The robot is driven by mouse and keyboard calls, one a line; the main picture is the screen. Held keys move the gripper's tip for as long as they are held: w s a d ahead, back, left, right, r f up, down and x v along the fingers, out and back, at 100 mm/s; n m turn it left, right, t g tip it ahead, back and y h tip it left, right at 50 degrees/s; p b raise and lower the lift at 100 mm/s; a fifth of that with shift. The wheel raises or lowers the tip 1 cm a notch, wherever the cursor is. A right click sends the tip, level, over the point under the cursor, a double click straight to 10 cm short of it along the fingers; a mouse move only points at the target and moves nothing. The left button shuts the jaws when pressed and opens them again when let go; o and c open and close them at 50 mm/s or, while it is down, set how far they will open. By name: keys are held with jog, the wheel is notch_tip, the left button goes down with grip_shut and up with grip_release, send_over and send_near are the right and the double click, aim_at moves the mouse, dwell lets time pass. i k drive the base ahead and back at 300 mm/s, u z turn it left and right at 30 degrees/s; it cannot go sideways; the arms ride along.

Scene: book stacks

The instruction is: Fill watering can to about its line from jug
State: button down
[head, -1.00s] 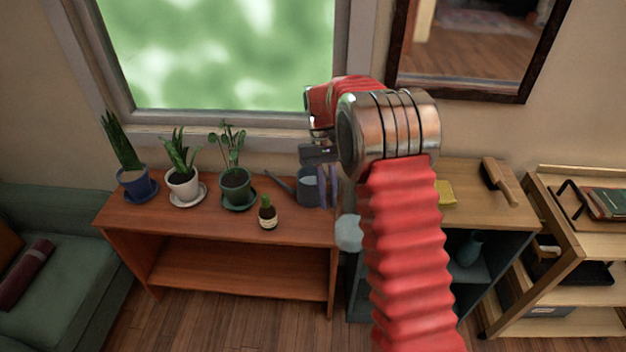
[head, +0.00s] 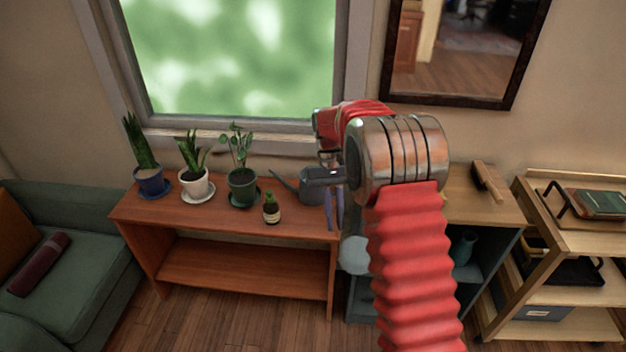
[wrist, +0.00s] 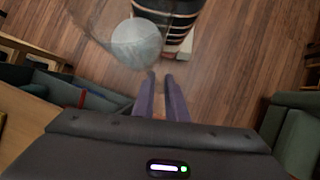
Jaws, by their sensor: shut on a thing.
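The grey-blue watering can (head: 311,190) stands on the right end of the red-brown shelf unit, its spout pointing left. My gripper's body hides part of it. My gripper (head: 335,222) is just right of the can and points down, its purple fingers shut on the clear jug. The jug's walls barely show; a pale, watery mass (head: 354,256) shows below the fingers, in front of the gap between the two units. In the wrist view this pale round mass (wrist: 137,43) lies just beyond the fingertips (wrist: 162,77). The can's line and water level cannot be seen.
A wood-topped grey cabinet (head: 500,212) with a brush (head: 487,180) stands right. A green sofa (head: 90,275) is far left.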

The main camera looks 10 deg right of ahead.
aim_at(311, 197)
jog(key=k, duration=0.3)
jog(key=u, duration=0.15)
jog(key=i, duration=0.7)
jog(key=u, duration=0.9)
jog(key=i, duration=0.7)
jog(key=u, duration=0.4)
jog(key=k, duration=0.35)
jog(key=u, duration=0.05)
